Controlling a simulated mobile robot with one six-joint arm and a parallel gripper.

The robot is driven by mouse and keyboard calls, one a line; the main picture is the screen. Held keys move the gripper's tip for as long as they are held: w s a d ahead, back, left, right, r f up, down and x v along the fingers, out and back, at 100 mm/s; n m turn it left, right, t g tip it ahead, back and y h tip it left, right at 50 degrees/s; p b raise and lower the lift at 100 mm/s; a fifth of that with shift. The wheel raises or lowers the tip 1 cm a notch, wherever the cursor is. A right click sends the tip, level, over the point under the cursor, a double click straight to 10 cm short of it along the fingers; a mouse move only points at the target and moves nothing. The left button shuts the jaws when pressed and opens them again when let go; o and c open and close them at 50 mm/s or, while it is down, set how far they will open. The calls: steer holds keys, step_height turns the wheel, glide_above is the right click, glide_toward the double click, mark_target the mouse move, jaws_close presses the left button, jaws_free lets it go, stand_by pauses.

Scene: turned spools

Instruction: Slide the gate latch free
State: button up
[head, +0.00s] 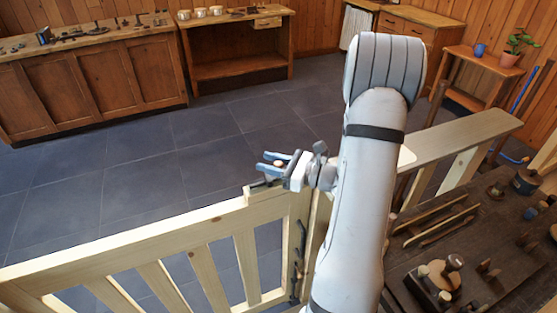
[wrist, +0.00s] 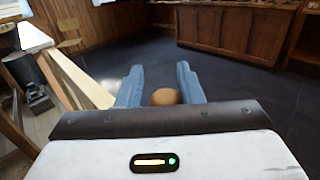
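The pale wooden gate (head: 150,245) with upright slats fills the lower left of the head view. On its top corner is the dark latch (head: 262,185), largely hidden by my gripper. My gripper (head: 268,160) is above this corner with its two blue fingers apart. A round brown knob (wrist: 165,97), apparently the latch's, shows between the fingers in the wrist view. A gap shows on the knob's left; on its right it is close to the finger, and I cannot tell whether they touch.
A pale rail (head: 460,135) continues right of my arm. A dark workbench (head: 460,250) with tools and turned pieces stands at lower right. Wooden cabinets (head: 90,85) line the back wall. The grey tiled floor (head: 200,150) beyond the gate is clear.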

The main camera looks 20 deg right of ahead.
mark_target(282, 166)
steer(key=o, duration=0.3)
steer(key=shift+s, duration=0.1)
steer(key=b+v, duration=0.1)
steer(key=v, duration=0.6)
steer(key=shift+s+d, duration=0.25)
steer(key=shift+d, duration=0.05)
stand_by(0.3)
